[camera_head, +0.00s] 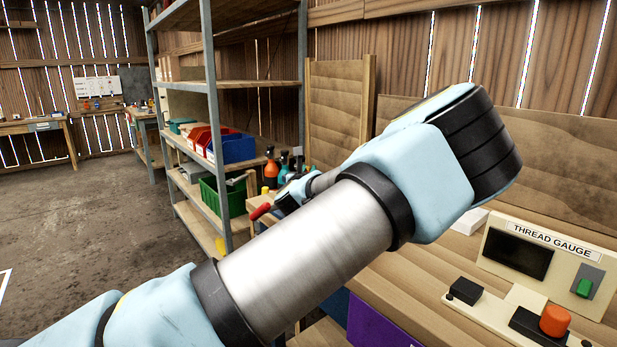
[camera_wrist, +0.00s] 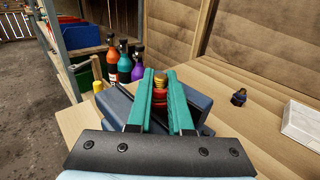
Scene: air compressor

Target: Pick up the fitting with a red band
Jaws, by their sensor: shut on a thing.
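The fitting with a red band (camera_wrist: 160,97) shows in the wrist view as a small brass piece with red around its middle. My gripper (camera_wrist: 161,88) has its two teal fingers shut on this fitting, one on each side. In the head view my own arm hides the fitting and most of the gripper.
A small dark fitting (camera_wrist: 238,97) and a white box (camera_wrist: 302,124) lie on the bench to the right. The thread gauge (camera_head: 546,260) stands at the right. A metal shelf (camera_head: 212,125) holds coloured bins.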

